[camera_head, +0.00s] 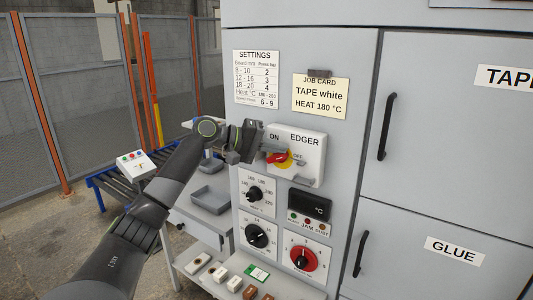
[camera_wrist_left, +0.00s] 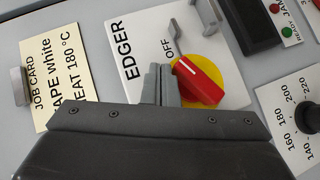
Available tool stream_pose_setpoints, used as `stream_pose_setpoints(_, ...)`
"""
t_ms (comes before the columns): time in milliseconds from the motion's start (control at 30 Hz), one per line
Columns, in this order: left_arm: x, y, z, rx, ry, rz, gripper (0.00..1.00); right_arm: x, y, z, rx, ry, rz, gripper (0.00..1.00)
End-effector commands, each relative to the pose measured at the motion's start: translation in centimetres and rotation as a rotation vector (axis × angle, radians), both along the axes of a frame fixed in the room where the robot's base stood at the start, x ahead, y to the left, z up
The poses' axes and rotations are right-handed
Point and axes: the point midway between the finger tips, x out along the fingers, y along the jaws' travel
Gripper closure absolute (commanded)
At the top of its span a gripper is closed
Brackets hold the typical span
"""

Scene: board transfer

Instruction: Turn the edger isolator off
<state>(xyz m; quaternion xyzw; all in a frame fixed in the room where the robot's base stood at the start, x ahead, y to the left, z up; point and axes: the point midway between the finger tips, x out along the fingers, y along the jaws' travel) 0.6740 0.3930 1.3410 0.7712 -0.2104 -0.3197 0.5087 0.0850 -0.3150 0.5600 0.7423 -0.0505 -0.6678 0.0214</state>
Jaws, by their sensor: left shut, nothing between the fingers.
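The edger isolator is a white box (camera_head: 309,150) on the grey cabinet front, with a red handle (camera_head: 279,158) on a yellow disc. ON is printed at its upper left and OFF at its right. In the left wrist view the red handle (camera_wrist_left: 200,82) lies across the yellow disc (camera_wrist_left: 236,92), its white-marked end close to the OFF label (camera_wrist_left: 168,47). My left gripper (camera_head: 260,152) is shut and empty. Its fingertips (camera_wrist_left: 160,86) are right beside the handle; I cannot tell whether they touch. They hide part of the box. My right gripper is not in view.
A grey hasp (camera_wrist_left: 178,28) stands on the box near OFF. Below are a temperature dial (camera_head: 255,195), a dark display (camera_head: 309,205) and a red dial (camera_head: 304,257). The job card (camera_head: 320,97) hangs above. A shelf with grey trays (camera_head: 210,200) is at the left.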

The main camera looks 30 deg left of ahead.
Motion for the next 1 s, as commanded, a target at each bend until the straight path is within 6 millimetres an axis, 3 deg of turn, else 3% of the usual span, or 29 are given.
stream_pose_setpoints(267,0.0,-0.1,0.0,-0.001,-0.001,0.0,1.0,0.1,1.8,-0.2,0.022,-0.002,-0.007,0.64)
stream_pose_setpoints(1000,0.0,-0.1,0.0,-0.001,-0.001,0.0,1.0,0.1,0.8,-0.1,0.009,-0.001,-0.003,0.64)
